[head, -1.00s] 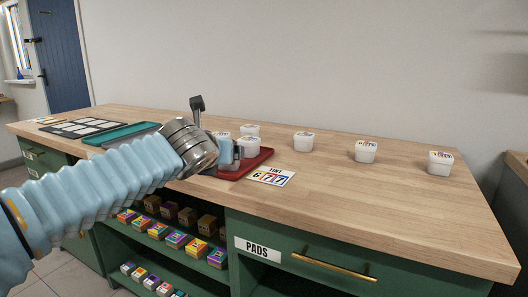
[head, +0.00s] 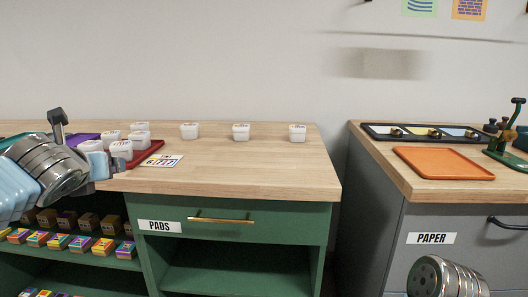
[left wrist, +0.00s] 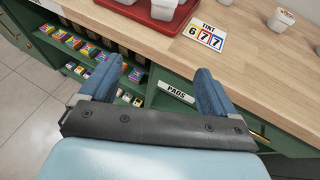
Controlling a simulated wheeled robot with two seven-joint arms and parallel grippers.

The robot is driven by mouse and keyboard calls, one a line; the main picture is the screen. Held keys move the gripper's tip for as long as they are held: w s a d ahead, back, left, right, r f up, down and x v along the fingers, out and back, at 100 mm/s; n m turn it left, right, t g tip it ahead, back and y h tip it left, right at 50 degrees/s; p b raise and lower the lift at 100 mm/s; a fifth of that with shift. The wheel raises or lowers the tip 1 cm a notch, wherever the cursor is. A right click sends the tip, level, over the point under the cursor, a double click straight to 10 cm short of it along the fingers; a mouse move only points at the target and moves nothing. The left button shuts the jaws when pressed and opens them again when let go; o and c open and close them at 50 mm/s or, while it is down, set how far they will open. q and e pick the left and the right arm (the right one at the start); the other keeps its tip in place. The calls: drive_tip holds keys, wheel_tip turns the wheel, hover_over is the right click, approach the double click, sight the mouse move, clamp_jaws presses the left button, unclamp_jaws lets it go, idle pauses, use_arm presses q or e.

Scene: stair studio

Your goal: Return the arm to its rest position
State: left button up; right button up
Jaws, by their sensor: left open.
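My left arm comes in from the left in the head view, with its gripper (head: 110,165) at the front edge of the wooden counter (head: 230,177), near the red tray. In the left wrist view the left gripper (left wrist: 165,80) has its two blue fingers wide apart with nothing between them. It points toward the counter front, over the green shelves. A metallic rounded part of my right arm shows at the lower right of the head view; its gripper is out of the picture.
A red tray (head: 152,149) holds white tubs (head: 140,140) beside a TINT card (head: 162,160). More tubs (head: 241,132) stand along the counter. At right, a grey cabinet (head: 440,265) carries an orange tray (head: 443,163) and a black tray (head: 380,137). A gap separates the two counters.

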use_arm(q)
drive_tip(key=w+d+f+n+g+h, duration=0.1)
drive_tip(key=d+f+n+g+h, duration=0.2)
drive_tip(key=f, duration=0.8)
drive_tip(key=w+d+f+n+g+h, duration=0.15)
drive_tip(key=d+f+n, duration=0.35)
drive_tip(key=f, duration=0.6)
drive_tip(key=w+d+f+n+g+h, duration=0.15)
drive_tip(key=d+f, duration=0.35)
drive_tip(key=f, duration=0.6)
drive_tip(key=s+d+f+n+g+h, duration=0.1)
drive_tip(key=s+d+f+n+g, duration=0.2)
drive_tip(key=s+f+n, duration=0.8)
drive_tip(key=s+d+f+n+g+h, duration=0.1)
drive_tip(key=s+d+f+n, duration=0.5)
drive_tip(key=s+f+n, duration=0.6)
wheel_tip(320, 180, down, 7)
drive_tip(key=shift+d+r+g, duration=0.2)
drive_tip(key=shift+g, duration=0.7)
